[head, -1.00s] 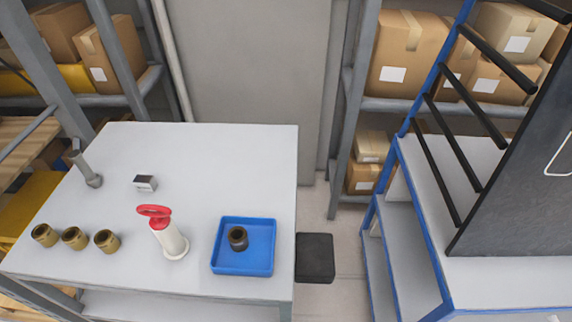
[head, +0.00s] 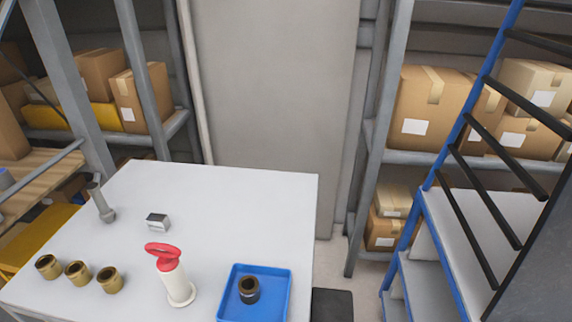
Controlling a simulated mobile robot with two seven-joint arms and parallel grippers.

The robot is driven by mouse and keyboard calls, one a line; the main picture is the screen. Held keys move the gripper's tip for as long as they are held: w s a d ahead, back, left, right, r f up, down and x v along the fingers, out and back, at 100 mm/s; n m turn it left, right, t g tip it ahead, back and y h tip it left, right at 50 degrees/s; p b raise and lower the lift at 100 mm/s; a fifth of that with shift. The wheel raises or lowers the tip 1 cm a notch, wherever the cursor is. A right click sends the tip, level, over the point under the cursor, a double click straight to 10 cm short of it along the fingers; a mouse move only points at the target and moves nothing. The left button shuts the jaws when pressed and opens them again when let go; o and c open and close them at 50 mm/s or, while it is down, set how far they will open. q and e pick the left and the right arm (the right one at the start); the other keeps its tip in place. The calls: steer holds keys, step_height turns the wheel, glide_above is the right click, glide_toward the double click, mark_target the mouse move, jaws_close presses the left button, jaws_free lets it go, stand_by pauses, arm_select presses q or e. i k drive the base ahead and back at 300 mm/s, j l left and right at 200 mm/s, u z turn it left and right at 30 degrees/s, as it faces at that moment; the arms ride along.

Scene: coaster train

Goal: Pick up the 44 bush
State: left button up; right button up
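Three brass-coloured bushes stand in a row at the left front of the white table: the left one (head: 48,267), the middle one (head: 77,273) and the right one (head: 110,280). A darker bush (head: 249,289) stands in the blue tray (head: 276,306) at the table's front right. No size marking is readable, so I cannot tell which is the 44 bush. Neither of my grippers is in view.
On the white table (head: 235,200) stand a white cylinder with a red handle (head: 176,280), a small silver block (head: 157,222) and a grey metal post (head: 101,203). A dark box (head: 332,304) is right of the table. A blue-framed rack (head: 440,225) stands at right.

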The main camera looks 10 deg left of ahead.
mark_target(49, 267)
steer(key=u, duration=4.8)
steer(key=z, duration=2.15)
steer(key=i+j+z, duration=0.1)
steer(key=z, duration=0.35)
steer(key=j+z, duration=0.3)
steer(key=z, duration=0.15)
steer(key=j+z, duration=0.25)
steer(key=z, duration=0.15)
steer(key=j+z, duration=0.25)
steer(key=z, duration=0.2)
steer(key=i, duration=0.05)
